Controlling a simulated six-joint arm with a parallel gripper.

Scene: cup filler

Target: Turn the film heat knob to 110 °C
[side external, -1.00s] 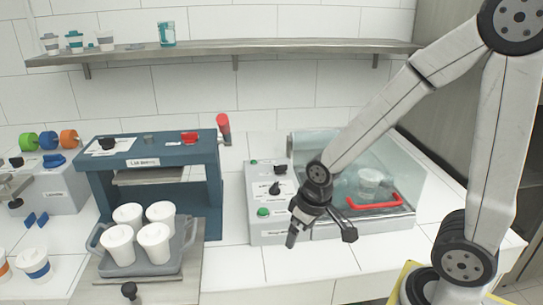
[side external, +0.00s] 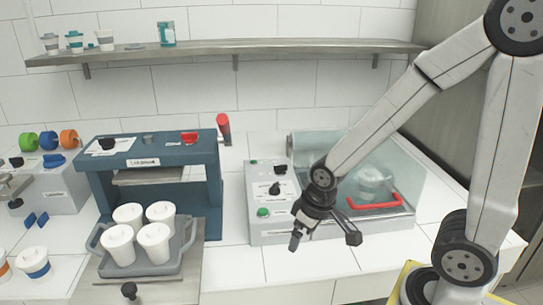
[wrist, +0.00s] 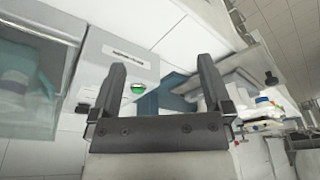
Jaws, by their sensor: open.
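Dark knobs that could be the film heat knob show in the side view: an upper knob (side external: 281,169) and a lower knob (side external: 274,188) on the grey control box (side external: 257,225), and a dial knob (side external: 107,143) on top of the blue press. Their scales and names are too small to read, so I cannot tell which is film heat. My gripper (side external: 324,242) is open and empty, in front of the grey box and apart from the knobs. In the wrist view, my gripper (wrist: 160,68) frames a green button (wrist: 138,88) beyond its fingers; no knob is clear there.
A clear cover (side external: 400,165) with a red handle (side external: 375,203) encloses a cup right of the control box. The blue press (side external: 205,175) stands left, with a tray (side external: 183,255) of several white cups before it. Bare counter (side external: 235,270) lies between tray and gripper.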

